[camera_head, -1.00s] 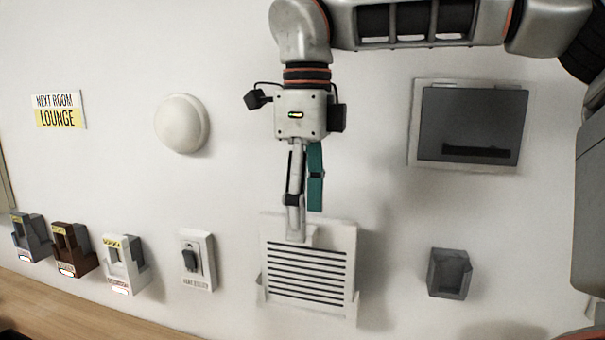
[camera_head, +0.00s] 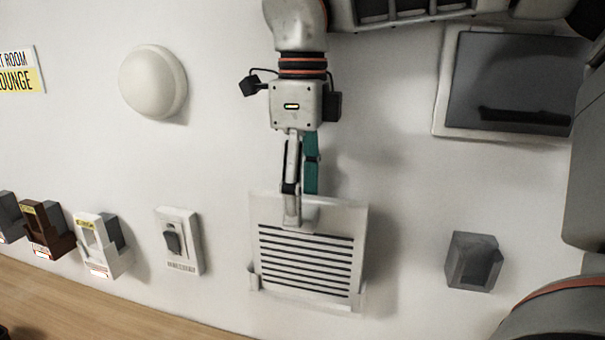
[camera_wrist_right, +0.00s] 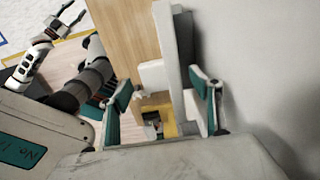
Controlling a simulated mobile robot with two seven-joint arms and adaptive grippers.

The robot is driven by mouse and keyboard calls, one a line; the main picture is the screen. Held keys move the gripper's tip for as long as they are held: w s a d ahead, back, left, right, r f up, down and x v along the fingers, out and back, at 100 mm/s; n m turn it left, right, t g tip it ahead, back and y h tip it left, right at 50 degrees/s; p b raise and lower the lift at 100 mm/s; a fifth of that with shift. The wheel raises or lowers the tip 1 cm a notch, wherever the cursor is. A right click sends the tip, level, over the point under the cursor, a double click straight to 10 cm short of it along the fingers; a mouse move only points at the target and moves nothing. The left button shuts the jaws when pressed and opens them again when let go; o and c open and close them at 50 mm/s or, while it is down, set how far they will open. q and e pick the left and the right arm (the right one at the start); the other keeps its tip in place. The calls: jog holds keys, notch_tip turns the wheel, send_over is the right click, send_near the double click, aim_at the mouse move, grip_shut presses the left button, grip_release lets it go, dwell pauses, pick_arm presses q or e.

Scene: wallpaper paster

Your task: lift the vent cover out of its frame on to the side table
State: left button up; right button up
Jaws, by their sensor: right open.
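The vent cover (camera_head: 305,262), a pale panel with dark horizontal slots, stands upright in its frame (camera_head: 254,283) on the white wall. The frame shows as a lip along the cover's lower edge and corners. My right gripper (camera_head: 299,208) points down at the cover's top edge. One pale finger overlaps the cover's upper middle. In the right wrist view my right gripper (camera_wrist_right: 165,112) is open, its teal pads apart with pale parts between them. I cannot tell whether they touch. My left gripper (camera_wrist_right: 70,18) is small at the upper left there. I cannot identify the side table.
A light switch (camera_head: 178,240) and several small holders, one of them white (camera_head: 100,245), are left of the vent. A grey box holder (camera_head: 473,262) and a dark screen (camera_head: 510,85) are to the right. A round dome (camera_head: 153,82) is at upper left.

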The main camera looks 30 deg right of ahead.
jog(key=shift+f, duration=1.15)
jog(key=c, duration=1.3)
